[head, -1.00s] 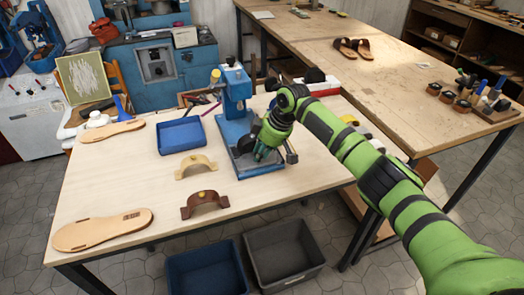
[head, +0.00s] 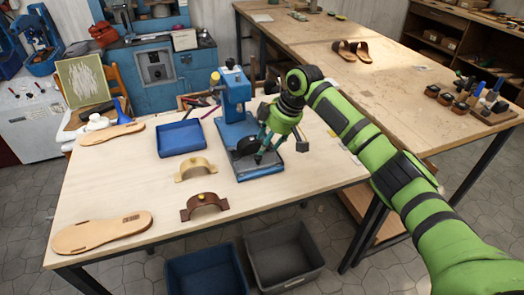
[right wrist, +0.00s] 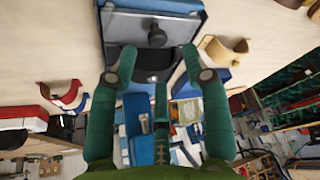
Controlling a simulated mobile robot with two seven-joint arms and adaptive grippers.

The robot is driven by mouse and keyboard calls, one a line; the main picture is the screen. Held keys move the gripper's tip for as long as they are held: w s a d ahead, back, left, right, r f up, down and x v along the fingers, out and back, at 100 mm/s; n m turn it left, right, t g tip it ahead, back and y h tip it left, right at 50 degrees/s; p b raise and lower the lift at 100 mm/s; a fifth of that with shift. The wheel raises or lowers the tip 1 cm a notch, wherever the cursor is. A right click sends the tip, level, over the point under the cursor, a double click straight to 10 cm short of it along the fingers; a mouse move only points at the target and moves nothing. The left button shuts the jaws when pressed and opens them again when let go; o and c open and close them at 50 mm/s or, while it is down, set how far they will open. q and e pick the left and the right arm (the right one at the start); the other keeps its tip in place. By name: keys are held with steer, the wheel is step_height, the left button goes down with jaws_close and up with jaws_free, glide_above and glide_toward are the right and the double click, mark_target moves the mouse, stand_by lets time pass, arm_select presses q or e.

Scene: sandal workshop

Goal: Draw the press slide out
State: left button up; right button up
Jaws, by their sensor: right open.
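The blue press (head: 236,110) stands on the work table (head: 110,178), its flat base (head: 250,176) toward the front. My right gripper (head: 267,154) is over the right side of this base, fingers pointing down. In the right wrist view the gripper (right wrist: 153,62) is open, with nothing clamped between its fingers. A dark knob (right wrist: 156,37) on a grey plate of the press, perhaps the slide, shows just past the fingertips, roughly between them. I cannot tell whether the fingers touch anything. In the head view the gripper partly covers this area. My left gripper is out of view.
A blue tray (head: 181,139), a tan strap (head: 195,168), a brown strap (head: 204,204) and two sandal soles (head: 102,231) lie left of the press. Blue (head: 207,272) and grey (head: 286,254) bins stand below the front edge. The table's right front is clear.

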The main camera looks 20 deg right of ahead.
steer(key=v, duration=0.6)
stand_by(0.3)
